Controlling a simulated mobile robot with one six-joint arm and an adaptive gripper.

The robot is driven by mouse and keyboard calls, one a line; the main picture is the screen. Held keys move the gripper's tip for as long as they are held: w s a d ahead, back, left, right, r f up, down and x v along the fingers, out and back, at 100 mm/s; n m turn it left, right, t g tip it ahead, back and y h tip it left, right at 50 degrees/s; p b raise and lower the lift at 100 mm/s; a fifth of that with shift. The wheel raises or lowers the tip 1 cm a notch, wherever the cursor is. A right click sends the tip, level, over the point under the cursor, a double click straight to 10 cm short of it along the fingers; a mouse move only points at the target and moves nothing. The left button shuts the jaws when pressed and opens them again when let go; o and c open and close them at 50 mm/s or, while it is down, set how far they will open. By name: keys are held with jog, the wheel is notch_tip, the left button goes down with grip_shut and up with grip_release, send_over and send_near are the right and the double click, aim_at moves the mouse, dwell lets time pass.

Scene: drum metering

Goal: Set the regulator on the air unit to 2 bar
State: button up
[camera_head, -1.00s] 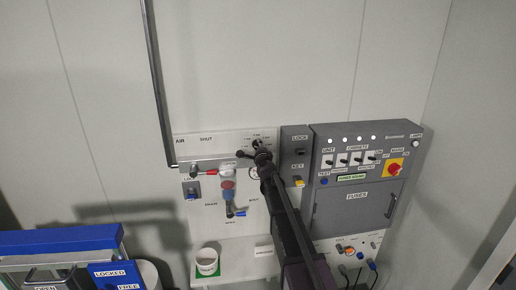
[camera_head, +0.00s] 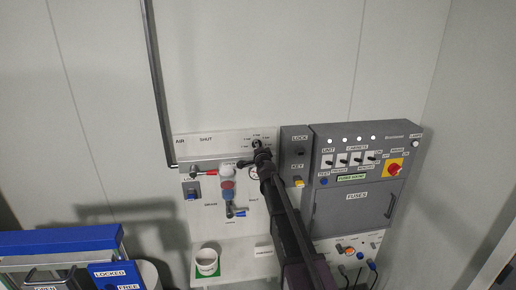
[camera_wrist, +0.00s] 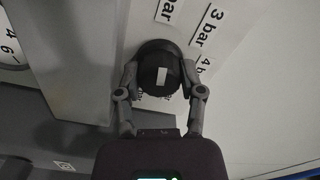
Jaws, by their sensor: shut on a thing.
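The regulator knob (camera_wrist: 157,52) is round and black, with a white mark on its face, in the wrist view. My gripper (camera_wrist: 160,78) is shut on this knob, one finger on each side. White labels surround it; "3 bar" (camera_wrist: 208,25) and "4 bar" (camera_wrist: 201,68) are readable, and others are partly hidden behind the knob and fingers. Which label the mark points to I cannot tell. In the head view my gripper (camera_head: 257,159) is at the top right of the air unit panel (camera_head: 222,143), and it mostly hides the knob.
A gauge (camera_wrist: 12,48) shows in part at the wrist view's left edge; its needle is unclear. Below on the air panel are a red-handled valve (camera_head: 205,172) and a blue-handled valve (camera_head: 237,212). A grey switch cabinet (camera_head: 345,212) stands close right. A white cup (camera_head: 207,264) sits below.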

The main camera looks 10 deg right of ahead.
jog(key=shift+w, duration=0.2)
jog(key=o, duration=1.2)
jog(key=shift+c, duration=0.2)
jog(key=shift+s, duration=0.15)
jog(key=shift+s, duration=0.15)
jog(key=shift+s, duration=0.15)
jog(key=s, duration=0.7)
jog(key=shift+s, duration=0.2)
